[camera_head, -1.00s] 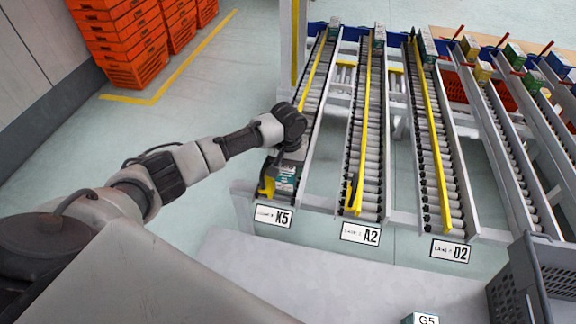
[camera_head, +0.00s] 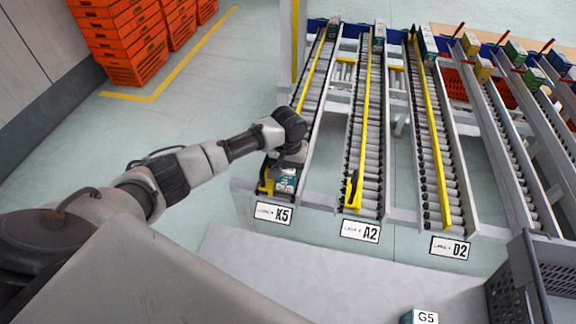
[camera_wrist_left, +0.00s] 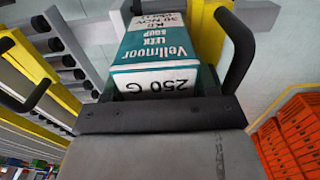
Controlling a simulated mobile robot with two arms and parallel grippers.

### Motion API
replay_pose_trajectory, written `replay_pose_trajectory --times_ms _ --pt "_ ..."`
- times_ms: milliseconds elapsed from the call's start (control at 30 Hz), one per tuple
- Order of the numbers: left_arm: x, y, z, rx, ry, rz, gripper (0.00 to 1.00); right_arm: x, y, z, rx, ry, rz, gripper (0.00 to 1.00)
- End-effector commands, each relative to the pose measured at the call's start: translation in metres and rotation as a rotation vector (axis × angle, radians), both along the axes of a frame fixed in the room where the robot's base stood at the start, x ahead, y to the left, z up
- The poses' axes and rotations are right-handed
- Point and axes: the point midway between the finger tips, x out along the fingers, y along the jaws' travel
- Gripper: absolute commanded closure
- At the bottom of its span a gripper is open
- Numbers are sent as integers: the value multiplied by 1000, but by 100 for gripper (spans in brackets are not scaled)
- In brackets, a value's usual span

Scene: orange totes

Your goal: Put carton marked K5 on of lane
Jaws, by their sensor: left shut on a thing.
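The teal and white carton (camera_head: 286,182), printed "Vellmoor Leek Soup 250 G" in the left wrist view (camera_wrist_left: 157,50), is at the near end of the lane labelled K5 (camera_head: 273,213). My left gripper (camera_head: 287,165) is shut on the carton from above. In the left wrist view the carton sits between its two dark fingers. The gripper hides part of the carton, so I cannot tell whether its underside touches the rollers. The K5 lane (camera_head: 313,88) is a sloping roller track with a yellow rail. My right gripper is not in view.
Lanes A2 (camera_head: 375,150) and D2 (camera_head: 447,184) run alongside to the right. A carton marked G5 (camera_head: 421,316) sits on the grey surface (camera_head: 300,275) beside a grey crate (camera_head: 540,300). Orange totes (camera_head: 125,45) are stacked at the back left.

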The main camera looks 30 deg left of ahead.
Motion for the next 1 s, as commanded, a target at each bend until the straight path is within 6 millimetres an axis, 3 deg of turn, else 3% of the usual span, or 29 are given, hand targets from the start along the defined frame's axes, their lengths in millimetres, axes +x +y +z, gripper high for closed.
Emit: replay_pose_trajectory --times_ms 233,267,467,767,1000 --pt "0 0 0 -1 0 0 72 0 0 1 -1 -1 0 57" --pt "0 0 0 -1 0 0 40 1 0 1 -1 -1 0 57" --pt "0 0 0 0 0 0 12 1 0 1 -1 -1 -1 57" --pt "0 0 2 0 1 0 12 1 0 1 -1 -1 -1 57" --pt "1 0 37 -2 -4 -1 12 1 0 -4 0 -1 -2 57"
